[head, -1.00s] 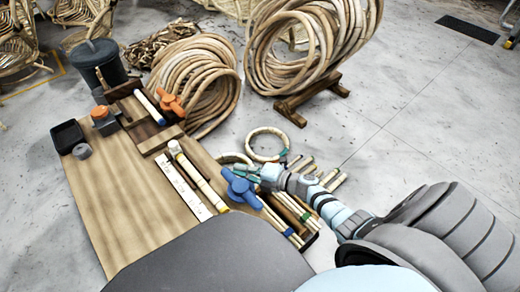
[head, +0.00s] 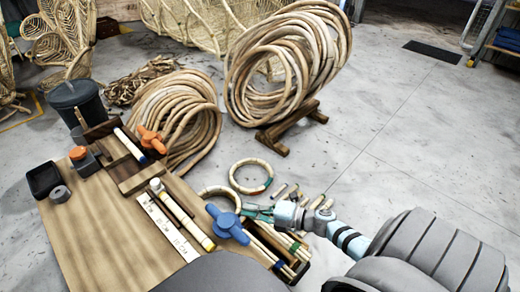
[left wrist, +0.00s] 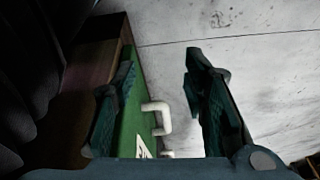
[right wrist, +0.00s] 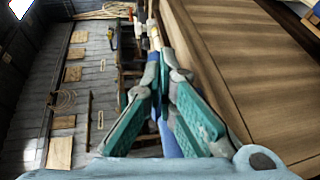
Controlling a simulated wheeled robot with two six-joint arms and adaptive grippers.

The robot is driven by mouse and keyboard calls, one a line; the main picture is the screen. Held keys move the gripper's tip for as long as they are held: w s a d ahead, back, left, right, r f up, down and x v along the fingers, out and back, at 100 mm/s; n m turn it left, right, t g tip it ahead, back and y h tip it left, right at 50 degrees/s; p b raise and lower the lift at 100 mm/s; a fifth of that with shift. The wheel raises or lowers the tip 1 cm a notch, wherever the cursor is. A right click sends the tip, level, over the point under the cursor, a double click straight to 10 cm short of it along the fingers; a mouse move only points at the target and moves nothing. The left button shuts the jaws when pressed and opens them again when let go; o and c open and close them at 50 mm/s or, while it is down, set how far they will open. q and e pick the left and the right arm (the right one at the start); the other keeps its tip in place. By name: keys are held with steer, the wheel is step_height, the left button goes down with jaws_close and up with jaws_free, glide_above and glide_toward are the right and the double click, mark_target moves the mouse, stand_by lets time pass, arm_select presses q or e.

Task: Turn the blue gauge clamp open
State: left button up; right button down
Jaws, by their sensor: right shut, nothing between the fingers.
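The blue gauge clamp (head: 228,223) sits at the right edge of the wooden bench, near the end of a pale rod (head: 187,220) with a yellow band. My right gripper (head: 254,212) is just right of the clamp in the head view. Whether it touches the clamp I cannot tell. In the right wrist view my right gripper (right wrist: 160,72) has its teal fingers drawn together at the tips, with a blue part (right wrist: 166,138) visible behind them. My left gripper (left wrist: 162,85) shows only in the left wrist view, fingers wide apart and empty.
The bench (head: 105,235) carries a white ruler (head: 166,227), an orange clamp (head: 151,139) and a black tray (head: 44,180). Rattan rods (head: 275,248) lie beside the blue clamp. Rattan coils (head: 285,65) stand behind. A green panel with a white handle (left wrist: 157,117) is near my left gripper.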

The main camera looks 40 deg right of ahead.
steer(key=shift+v, duration=1.7)
